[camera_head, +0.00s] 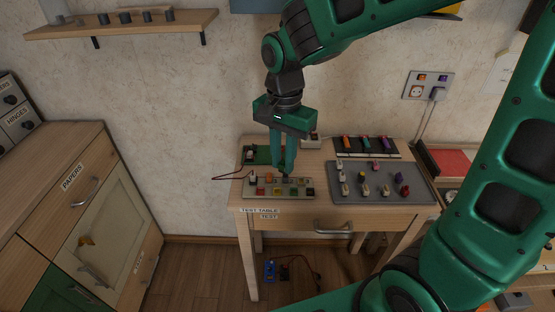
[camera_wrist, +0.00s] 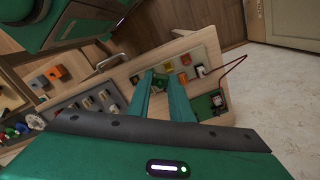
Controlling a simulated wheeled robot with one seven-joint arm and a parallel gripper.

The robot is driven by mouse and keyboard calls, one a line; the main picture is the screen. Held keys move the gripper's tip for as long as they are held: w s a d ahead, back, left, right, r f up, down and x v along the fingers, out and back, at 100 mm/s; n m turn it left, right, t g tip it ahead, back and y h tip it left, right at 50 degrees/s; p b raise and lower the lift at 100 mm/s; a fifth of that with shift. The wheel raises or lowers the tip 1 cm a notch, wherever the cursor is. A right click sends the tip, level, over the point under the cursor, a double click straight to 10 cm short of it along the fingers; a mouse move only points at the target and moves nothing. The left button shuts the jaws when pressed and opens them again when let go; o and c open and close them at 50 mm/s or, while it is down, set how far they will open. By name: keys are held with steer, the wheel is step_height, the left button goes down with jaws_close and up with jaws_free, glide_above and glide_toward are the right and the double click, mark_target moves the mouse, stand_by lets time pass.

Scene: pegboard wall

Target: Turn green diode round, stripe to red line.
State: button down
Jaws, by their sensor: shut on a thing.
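A grey board (camera_head: 248,194) with several small coloured parts lies at the front left of the test table. My gripper (camera_head: 285,174) points down over the middle of this board. In the wrist view my gripper (camera_wrist: 162,75) has a small green part, seemingly the green diode (camera_wrist: 160,82), between its fingertips. The fingers are shut on it, at or just above the board. The fingers hide most of it in the head view. I cannot make out its stripe or the red line, nor whether it touches the board.
A grey tray (camera_head: 380,194) with several small parts lies to the right on the table. A dark rack (camera_head: 367,154) with coloured parts is behind it. A green circuit board (camera_head: 257,154) sits behind left, and a red wire (camera_head: 228,178) runs off the left edge.

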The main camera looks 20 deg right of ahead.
steer(key=w+d+n, duration=0.1)
steer(key=d+n, duration=0.1)
steer(key=n, duration=2.3)
glide_above(301, 182)
steer(key=shift+f, duration=4)
steer(key=shift+s+f+m, duration=0.15)
steer(key=shift+f+m, duration=0.15)
steer(key=shift+f, duration=0.6)
steer(key=c, duration=1.5)
jaws_free()
steer(key=shift+r, duration=0.1)
steer(key=shift+r, duration=2.4)
